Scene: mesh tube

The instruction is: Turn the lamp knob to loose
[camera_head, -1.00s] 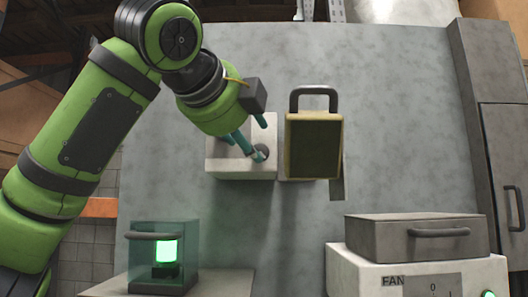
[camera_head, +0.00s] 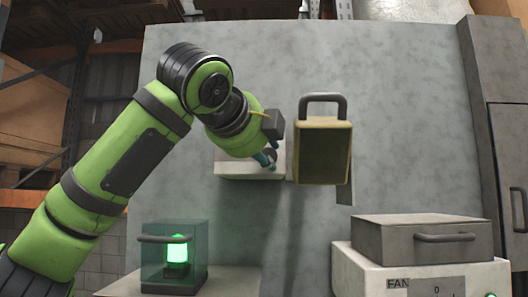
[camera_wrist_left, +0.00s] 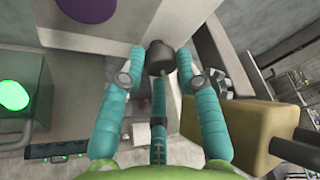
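A dark grey round knob (camera_wrist_left: 160,57) sits between my left gripper's teal fingertips in the left wrist view. In the head view the knob (camera_head: 270,156) shows small on a pale box (camera_head: 232,168) on the grey wall panel, partly hidden by the fingers. My left gripper (camera_head: 265,159) reaches it from the upper left; its fingers (camera_wrist_left: 160,62) are apart, one on each side of the knob and a third below it. Contact with the knob cannot be made out. A green lamp (camera_head: 177,252) glows inside a clear case at the lower left. My right gripper is not in view.
A yellowish box with a dark handle (camera_head: 322,150) hangs close to the right of the gripper. Below right is a grey lidded box (camera_head: 428,240) on a white unit marked FAN (camera_head: 365,275). A tall grey cabinet (camera_head: 497,130) stands at right.

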